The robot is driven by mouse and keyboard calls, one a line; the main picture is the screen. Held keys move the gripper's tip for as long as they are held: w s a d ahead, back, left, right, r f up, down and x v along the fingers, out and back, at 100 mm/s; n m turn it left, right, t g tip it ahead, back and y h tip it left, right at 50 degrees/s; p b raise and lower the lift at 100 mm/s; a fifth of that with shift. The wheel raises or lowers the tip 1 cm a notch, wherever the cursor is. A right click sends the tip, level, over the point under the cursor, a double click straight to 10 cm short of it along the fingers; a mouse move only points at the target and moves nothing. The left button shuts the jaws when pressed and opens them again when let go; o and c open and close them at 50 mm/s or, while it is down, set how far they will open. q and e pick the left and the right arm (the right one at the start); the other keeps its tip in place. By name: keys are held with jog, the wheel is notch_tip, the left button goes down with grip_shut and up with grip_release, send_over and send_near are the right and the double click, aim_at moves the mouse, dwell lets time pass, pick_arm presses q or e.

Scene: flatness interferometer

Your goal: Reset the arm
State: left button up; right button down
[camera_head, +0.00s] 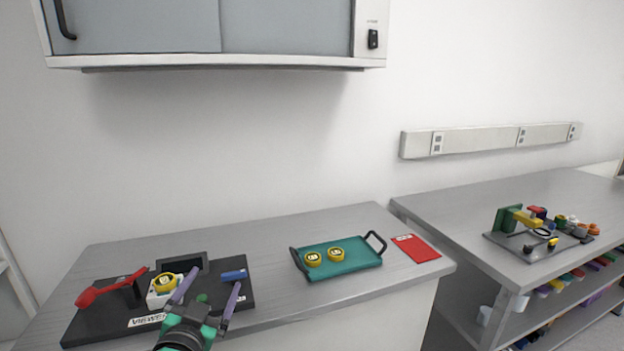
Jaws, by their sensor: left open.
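My left gripper (207,294) is open, its two purple fingers spread over the front of a black base plate (90,326) with a label that seems to read "VIEWER". On the plate, a red lever arm (110,289) slants up to the right from a round red end at the left. Beside it a yellow-ringed round piece (165,282) sits on a white block (154,299). A blue cylinder (234,275) lies at the plate's right, by the right finger. Nothing shows between the fingers except a small green spot behind them. My right gripper is out of view.
A teal tray (345,266) with black handles holds two yellow-ringed pieces (313,259). A red card (416,248) lies right of it. A second bench carries a green-and-yellow fixture (509,218) and several small coloured parts. A wall cabinet (200,25) hangs above. Bench behind the tray is clear.

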pick_arm(q)
jog(key=s+a+f+n+g+y, duration=0.1)
jog(key=s+a+f+g, duration=0.1)
jog(key=s+f+g, duration=0.45)
jog(key=s+a+f+n+g, duration=0.1)
jog(key=s+a+f+n, duration=0.15)
jog(key=f, duration=0.75)
jog(key=s+d+f+g+h, duration=0.1)
jog(key=s+f+g, duration=0.6)
jog(key=s, duration=0.6)
notch_tip(320, 180, down, 23)
jog(key=s+m, duration=0.1)
jog(key=s, duration=0.1)
jog(key=s+a+f+g, duration=0.1)
jog(key=s+a+f, duration=0.1)
jog(key=s+f, duration=1.3)
jog(key=shift+s+a+g, duration=0.35)
jog(key=shift+s+a, duration=0.05)
jog(key=shift+s, duration=0.6)
jog(key=shift+f, duration=0.1)
